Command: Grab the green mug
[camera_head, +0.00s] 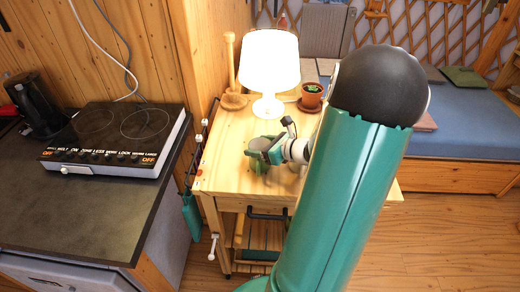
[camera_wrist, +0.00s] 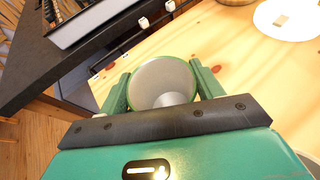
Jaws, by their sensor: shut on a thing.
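The green mug (camera_wrist: 162,82) shows in the wrist view as a round opening with a green rim and a pale grey inside. It sits between the two green fingers of my gripper (camera_wrist: 162,88), which are shut on it from both sides. In the head view my gripper (camera_head: 268,158) is over the wooden table (camera_head: 225,178), near its middle. The mug is mostly hidden there by the gripper, and I cannot tell whether it touches the tabletop.
A counter with a cooktop (camera_head: 120,135) and black kettle (camera_head: 36,105) is at left.

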